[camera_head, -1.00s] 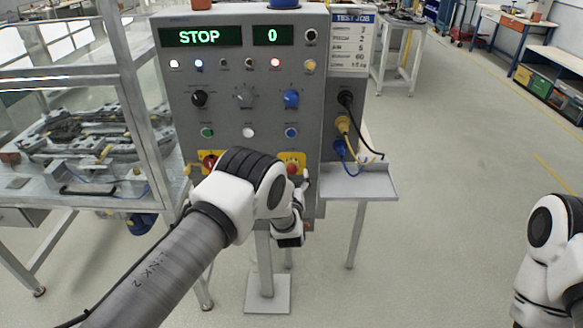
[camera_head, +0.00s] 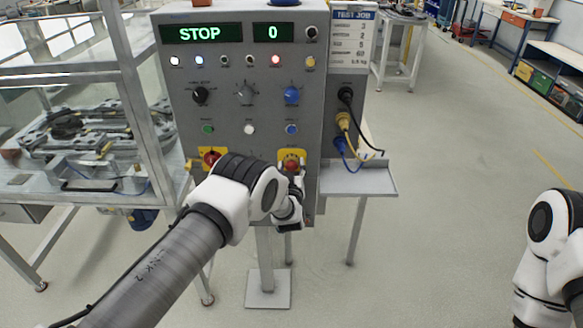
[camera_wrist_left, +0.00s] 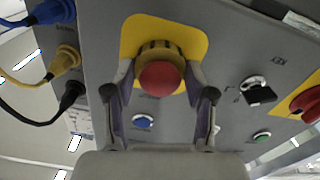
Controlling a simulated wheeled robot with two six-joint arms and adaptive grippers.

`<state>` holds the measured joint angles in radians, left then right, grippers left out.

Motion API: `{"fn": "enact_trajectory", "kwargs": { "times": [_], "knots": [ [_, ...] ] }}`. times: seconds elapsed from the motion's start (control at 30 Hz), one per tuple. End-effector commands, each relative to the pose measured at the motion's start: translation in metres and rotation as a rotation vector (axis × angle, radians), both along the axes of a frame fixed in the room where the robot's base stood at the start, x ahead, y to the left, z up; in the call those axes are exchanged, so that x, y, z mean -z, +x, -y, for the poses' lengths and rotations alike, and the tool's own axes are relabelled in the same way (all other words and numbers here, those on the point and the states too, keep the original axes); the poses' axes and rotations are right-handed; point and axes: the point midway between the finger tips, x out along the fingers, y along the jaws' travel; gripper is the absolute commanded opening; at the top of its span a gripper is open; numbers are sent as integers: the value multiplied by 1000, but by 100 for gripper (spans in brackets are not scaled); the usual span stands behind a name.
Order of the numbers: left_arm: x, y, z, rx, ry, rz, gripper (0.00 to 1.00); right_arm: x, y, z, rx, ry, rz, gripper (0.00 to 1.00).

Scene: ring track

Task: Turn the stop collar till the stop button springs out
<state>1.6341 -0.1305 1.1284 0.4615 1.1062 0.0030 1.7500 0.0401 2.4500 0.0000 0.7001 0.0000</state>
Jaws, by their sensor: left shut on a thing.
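The red stop button (camera_wrist_left: 160,78) sits inside the yellow-brown stop collar (camera_wrist_left: 160,50) on a yellow plate (camera_wrist_left: 190,32) in the left wrist view. My left gripper (camera_wrist_left: 159,72) has one finger on each side of the collar and is shut on it. In the head view, the red button (camera_head: 291,166) shows on its yellow plate (camera_head: 292,154) at the lower right of the panel, just above my left wrist. My left arm hides part of the area below it. The right gripper is out of view; only part of my right arm shows at the right edge.
The grey panel (camera_head: 225,75) has lit displays reading STOP and 0, with knobs and lamps below. A red knob on another yellow plate (camera_head: 200,153) is to the left. Plugs with cables (camera_head: 343,120) and a shelf (camera_head: 365,182) are at its right side.

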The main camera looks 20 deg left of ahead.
Motion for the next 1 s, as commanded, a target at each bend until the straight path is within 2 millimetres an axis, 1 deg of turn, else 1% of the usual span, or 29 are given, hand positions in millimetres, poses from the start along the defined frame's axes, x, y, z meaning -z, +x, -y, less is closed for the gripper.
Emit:
{"fn": "enact_trajectory", "kwargs": {
  "times": [0.17, 0.37, 0.7, 1.0],
  "knots": [
    [1, 1, 0, -1, 46, -9, 20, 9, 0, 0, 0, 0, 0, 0],
    [2, 1, 0, -1, 157, -40, 20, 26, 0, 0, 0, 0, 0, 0],
    [2, 1, 0, -1, 437, -118, 20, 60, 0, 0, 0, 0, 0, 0],
    [0, 2, 0, -3, 657, -182, 20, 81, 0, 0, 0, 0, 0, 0]
  ]
}}
